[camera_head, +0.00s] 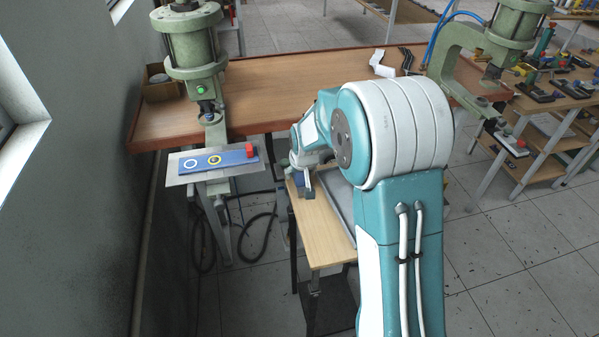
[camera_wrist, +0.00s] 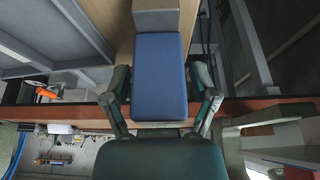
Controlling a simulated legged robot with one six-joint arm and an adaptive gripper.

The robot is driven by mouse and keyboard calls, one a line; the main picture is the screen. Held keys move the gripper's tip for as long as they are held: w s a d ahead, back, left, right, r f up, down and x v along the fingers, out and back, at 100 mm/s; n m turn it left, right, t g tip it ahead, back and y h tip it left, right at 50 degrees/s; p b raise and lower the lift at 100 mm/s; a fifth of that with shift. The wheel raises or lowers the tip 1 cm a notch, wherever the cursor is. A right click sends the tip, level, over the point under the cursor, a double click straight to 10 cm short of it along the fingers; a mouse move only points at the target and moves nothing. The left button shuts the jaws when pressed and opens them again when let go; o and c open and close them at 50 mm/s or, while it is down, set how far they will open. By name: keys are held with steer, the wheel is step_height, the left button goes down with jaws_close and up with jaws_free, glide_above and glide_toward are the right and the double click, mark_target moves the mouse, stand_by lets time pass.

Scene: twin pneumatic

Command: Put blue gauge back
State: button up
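The blue gauge (camera_wrist: 160,82) is a blue block with a grey end (camera_wrist: 157,18), seen in the middle of the wrist view. My gripper (camera_wrist: 160,75) has one finger along each long side of it, and both finger pads appear to press on the blue part. In the head view my gripper (camera_head: 303,180) is over the left edge of a small wooden table (camera_head: 322,235), partly hidden by my arm. Whether the gauge touches that table cannot be told. A blue plate (camera_head: 228,160) with a white ring, a yellow ring and a red block (camera_head: 250,150) lies on a metal plate.
A green press (camera_head: 193,45) stands left on a long wooden bench (camera_head: 280,90), behind the metal plate. Another green press (camera_head: 490,45) is at right. A grey tray (camera_head: 338,200) lies on the small table. Dark hoses (camera_head: 258,235) hang below the bench.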

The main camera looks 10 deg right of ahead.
steer(key=shift+r, duration=0.1)
steer(key=v, duration=1.2)
steer(key=s+r, duration=0.4)
steer(key=s, duration=0.9)
steer(key=s+r+t, duration=0.1)
steer(key=s+r, duration=0.3)
steer(key=s, duration=1)
steer(key=shift+s, duration=0.25)
